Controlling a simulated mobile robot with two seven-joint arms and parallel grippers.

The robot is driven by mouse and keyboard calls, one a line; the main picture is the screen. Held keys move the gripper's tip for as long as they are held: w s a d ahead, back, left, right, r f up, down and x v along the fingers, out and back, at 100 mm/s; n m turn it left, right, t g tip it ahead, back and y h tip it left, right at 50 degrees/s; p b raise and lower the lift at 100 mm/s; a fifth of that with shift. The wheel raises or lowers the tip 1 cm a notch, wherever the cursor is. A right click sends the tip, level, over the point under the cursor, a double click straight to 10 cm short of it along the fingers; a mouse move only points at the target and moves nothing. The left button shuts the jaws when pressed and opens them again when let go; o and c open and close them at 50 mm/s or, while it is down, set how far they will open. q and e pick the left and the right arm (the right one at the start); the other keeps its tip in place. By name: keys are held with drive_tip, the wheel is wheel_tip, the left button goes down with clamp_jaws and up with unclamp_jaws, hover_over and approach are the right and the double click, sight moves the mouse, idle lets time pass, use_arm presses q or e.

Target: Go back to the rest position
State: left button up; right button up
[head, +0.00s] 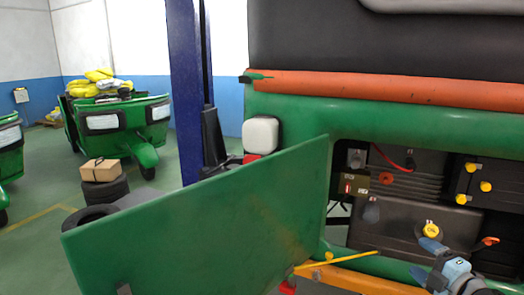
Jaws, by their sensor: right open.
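My right gripper (425,260) shows at the lower right, in front of the open compartment of a green rickshaw (420,128). Its blue-tipped fingers are apart, and I see nothing held between them. My left gripper is not in view. A large green panel (210,215) stands open on the left of the compartment. Inside are dark battery-like boxes (390,225) with yellow caps, a red knob (386,179) and an orange-handled part (490,241). The gripper and arm hide part of the lower right of the compartment.
A blue lift post (187,80) stands behind the panel. An orange bar (350,278) and a thin yellow rod (345,262) are below the compartment. Stacked tyres with a cardboard box (101,170) and another green rickshaw (120,118) stand at the left. Some floor there is free.

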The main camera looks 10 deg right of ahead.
drive_tip(key=s+a+f+m+g+p, duration=0.25)
drive_tip(key=a+f+m, duration=0.25)
drive_tip(key=f, duration=0.3)
use_arm(q)
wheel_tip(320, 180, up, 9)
drive_tip(key=p, duration=0.7)
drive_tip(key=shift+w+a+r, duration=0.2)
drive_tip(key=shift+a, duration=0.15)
use_arm(e)
drive_tip(key=s+a+f+m+g, duration=0.2)
drive_tip(key=s+a+f+m, duration=0.3)
drive_tip(key=s+a, duration=0.4)
drive_tip(key=s+a+f+m+g, duration=0.1)
drive_tip(key=s+a+f+m, duration=0.4)
drive_tip(key=s+a, duration=0.5)
drive_tip(key=shift+s+a+f+m+g, duration=0.15)
drive_tip(key=shift+a+f+m+g, duration=0.2)
drive_tip(key=shift+a+m, duration=0.6)
drive_tip(key=shift+a+n, duration=0.25)
